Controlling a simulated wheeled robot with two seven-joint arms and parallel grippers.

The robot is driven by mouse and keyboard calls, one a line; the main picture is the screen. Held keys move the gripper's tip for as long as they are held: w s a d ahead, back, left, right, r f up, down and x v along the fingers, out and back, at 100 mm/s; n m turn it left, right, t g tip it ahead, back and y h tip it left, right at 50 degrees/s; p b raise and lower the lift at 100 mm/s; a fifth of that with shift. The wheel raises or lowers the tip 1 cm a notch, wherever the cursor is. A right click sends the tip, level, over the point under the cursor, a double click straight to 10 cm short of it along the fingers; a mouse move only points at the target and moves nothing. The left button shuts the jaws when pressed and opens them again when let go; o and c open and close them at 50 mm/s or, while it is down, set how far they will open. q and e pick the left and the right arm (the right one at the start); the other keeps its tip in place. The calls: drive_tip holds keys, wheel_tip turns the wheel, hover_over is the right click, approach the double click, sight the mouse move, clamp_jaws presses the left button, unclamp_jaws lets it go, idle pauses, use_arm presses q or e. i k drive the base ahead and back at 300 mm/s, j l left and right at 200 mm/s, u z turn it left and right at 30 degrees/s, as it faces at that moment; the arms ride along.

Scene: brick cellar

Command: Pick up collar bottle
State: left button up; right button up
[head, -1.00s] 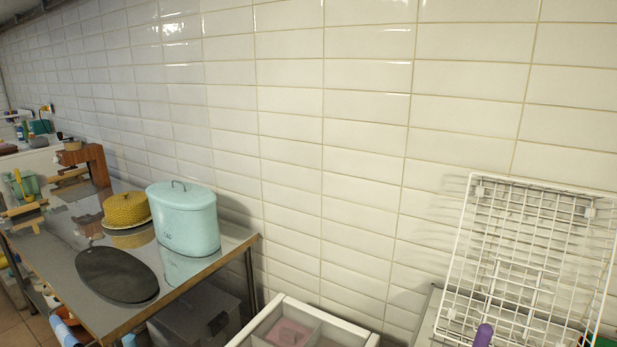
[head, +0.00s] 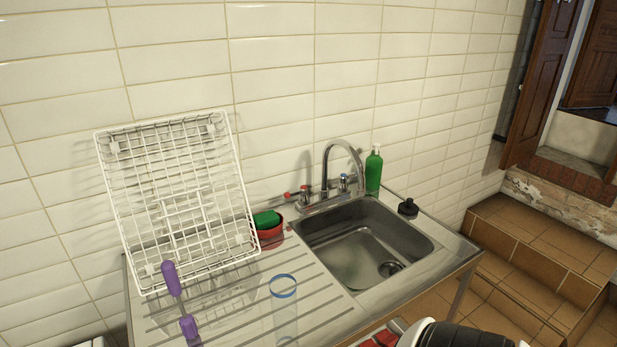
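A clear, see-through vessel with a blue ring at its top (head: 284,290) stands at the front of the metal drainboard; it may be the collar bottle, but I cannot tell for sure. A green bottle with a pale pump top (head: 373,172) stands behind the sink by the wall. Part of my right gripper (head: 384,335), grey and red, shows at the bottom edge, in front of the sink counter and right of the clear vessel. Its fingers are mostly cut off, so its opening is unclear. My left gripper is out of view.
A white wire rack (head: 180,195) leans on the tiled wall. A red pot with a green sponge (head: 270,236), a tap (head: 340,152) and a small black object (head: 408,207) surround the sink (head: 335,250). Tiled steps (head: 540,240) rise at right.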

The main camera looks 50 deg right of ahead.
sight(283, 287)
drive_tip(key=z, duration=1.5)
